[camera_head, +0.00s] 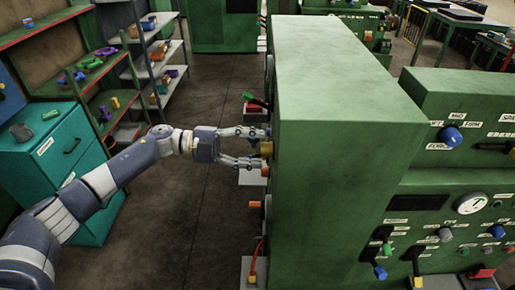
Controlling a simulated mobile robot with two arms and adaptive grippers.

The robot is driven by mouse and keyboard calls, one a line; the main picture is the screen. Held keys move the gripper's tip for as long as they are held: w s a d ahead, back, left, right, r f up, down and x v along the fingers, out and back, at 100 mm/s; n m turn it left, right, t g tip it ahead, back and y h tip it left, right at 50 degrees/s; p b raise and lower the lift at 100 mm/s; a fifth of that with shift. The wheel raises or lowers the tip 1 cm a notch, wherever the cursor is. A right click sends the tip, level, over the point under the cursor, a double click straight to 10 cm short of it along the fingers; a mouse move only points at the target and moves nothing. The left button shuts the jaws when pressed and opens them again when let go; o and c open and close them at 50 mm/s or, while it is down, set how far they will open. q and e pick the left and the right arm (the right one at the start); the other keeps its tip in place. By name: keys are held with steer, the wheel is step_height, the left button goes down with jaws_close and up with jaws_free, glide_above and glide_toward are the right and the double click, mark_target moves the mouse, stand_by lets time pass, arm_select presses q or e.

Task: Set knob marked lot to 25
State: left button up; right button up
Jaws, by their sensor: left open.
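My left gripper (264,148) reaches from the left to the side face of the tall green machine (340,150). Its two fingers are open, one above and one below a yellow-orange knob (266,149) on that face. I cannot tell whether the fingers touch it. That face is seen almost edge-on, so no label or scale by this knob can be read and its setting is hidden. I cannot make out a label reading "lot" anywhere. My right gripper is not in view.
A red-and-green control (255,102) sticks out just above the gripper, and an orange button (255,204) below it. A teal cabinet (66,155) stands left; the aisle floor (190,240) is clear.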

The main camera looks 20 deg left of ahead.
arm_select(q)
steer(key=f+v, duration=0.1)
steer(key=v, duration=0.9)
steer(key=shift+a+r, duration=0.4)
steer(key=shift+r, duration=0.1)
steer(key=shift+s, duration=0.1)
